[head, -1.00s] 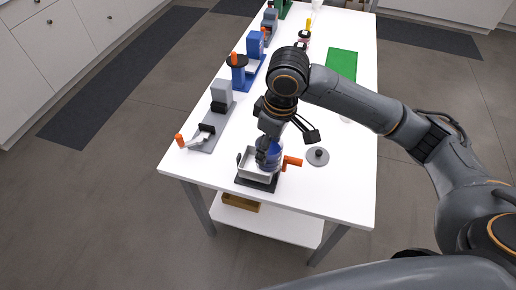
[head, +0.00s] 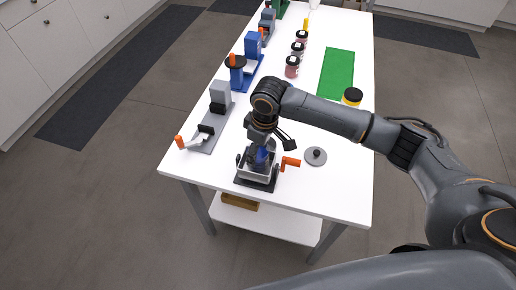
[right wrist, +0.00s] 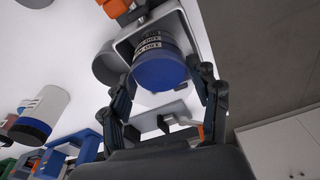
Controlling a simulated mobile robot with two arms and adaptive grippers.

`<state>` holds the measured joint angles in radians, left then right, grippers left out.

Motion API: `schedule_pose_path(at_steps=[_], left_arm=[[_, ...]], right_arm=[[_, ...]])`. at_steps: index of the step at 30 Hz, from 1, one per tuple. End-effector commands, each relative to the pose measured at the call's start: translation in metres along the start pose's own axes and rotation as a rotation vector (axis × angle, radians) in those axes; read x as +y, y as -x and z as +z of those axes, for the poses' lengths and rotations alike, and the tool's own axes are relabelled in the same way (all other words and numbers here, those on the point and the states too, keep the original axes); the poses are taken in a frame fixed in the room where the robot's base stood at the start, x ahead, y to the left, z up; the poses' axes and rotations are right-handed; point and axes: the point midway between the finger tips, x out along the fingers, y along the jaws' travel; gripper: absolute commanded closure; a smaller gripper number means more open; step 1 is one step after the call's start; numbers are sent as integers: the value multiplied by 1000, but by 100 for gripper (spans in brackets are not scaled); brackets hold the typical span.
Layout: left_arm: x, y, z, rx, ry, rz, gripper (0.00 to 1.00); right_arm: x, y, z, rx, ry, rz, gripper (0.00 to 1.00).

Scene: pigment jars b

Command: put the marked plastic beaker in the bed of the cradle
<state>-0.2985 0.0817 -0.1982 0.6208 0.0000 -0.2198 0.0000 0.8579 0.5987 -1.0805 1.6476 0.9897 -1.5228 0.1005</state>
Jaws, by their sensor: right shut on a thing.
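The marked plastic beaker (right wrist: 160,72) is blue, with a pale band of dark markings, in the right wrist view. My right gripper (right wrist: 165,88) is shut on it, a finger on each side. In the head view the beaker (head: 262,158) is mostly hidden by my gripper (head: 261,152). The cradle (head: 257,182) has a grey box-like bed on a dark base and an orange handle on its right. The beaker is at the bed, within its grey rim (right wrist: 124,46) as seen from the wrist; whether it touches the bottom is hidden. My left gripper is out of view.
A grey round lid (head: 316,157) with a dark knob lies right of the cradle. A grey device (head: 213,122) and blue stands (head: 240,78) line the left edge. Several jars (head: 292,68) and a green mat (head: 337,74) are farther back. The front table edge is close.

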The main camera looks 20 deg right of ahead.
Motion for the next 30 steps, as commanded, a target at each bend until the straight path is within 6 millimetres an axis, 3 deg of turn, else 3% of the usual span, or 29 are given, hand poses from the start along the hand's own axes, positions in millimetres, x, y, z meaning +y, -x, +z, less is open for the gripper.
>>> schedule_pose_path(at_steps=[4, 5, 8, 20, 23, 30], left_arm=[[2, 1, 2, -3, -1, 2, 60], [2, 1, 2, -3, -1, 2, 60], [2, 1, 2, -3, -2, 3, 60], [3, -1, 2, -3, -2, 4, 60], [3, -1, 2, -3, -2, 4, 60], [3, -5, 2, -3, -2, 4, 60]], right_arm=[[0, -2, 0, 0, 0, 0, 84], [0, -3, 0, 0, 0, 0, 35], [0, -3, 0, 0, 0, 0, 16], [0, 2, 0, 2, 0, 1, 16], [0, 14, -1, 3, 0, 1, 16], [1, 65, -1, 5, 1, 3, 16]])
